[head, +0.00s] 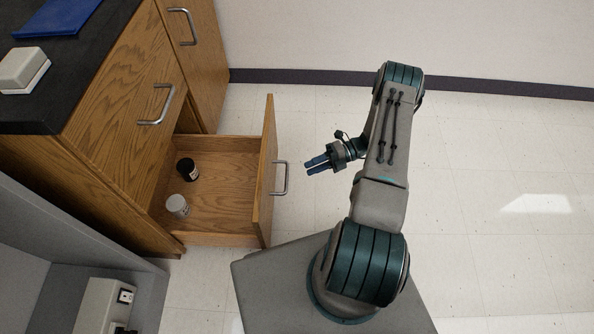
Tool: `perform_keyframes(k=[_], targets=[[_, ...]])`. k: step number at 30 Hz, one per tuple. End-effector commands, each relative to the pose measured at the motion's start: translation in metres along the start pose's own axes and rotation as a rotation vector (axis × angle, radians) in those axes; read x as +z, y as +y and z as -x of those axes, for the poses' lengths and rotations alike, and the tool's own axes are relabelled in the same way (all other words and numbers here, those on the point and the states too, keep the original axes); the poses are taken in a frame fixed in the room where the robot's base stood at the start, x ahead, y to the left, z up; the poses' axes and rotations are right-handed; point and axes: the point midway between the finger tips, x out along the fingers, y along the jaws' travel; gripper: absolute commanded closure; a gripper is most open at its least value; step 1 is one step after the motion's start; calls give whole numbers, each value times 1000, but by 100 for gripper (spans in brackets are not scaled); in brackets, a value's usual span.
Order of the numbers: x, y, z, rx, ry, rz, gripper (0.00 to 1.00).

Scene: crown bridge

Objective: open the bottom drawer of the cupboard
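The wooden cupboard (105,185) stands at the left with a dark top. Its bottom drawer (225,200) is pulled well out, and its inside shows from above. A black jar (187,169) and a white jar (177,205) stand inside the drawer. The drawer's metal handle (281,178) is on the outer face of its front. My gripper (311,166) is to the right of the handle, apart from it, with its blue fingers pointing left. A small gap shows between the fingers, and nothing is held between them.
An upper drawer with a handle (158,104) and another cupboard front with a handle (183,26) look closed. A white box (22,70) and a blue object (57,17) lie on the dark top. Tiled floor (480,200) is clear at the right.

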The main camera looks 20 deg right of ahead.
Motion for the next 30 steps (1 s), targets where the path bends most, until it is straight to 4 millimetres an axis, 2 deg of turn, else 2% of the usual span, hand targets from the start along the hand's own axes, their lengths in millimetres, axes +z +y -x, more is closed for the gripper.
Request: perform_keyframes(k=[3, 9, 30], targets=[[0, 0, 21, -1, -2, 0, 68], [0, 0, 38, -1, 1, 0, 68], [0, 0, 40, 0, -1, -1, 68]])
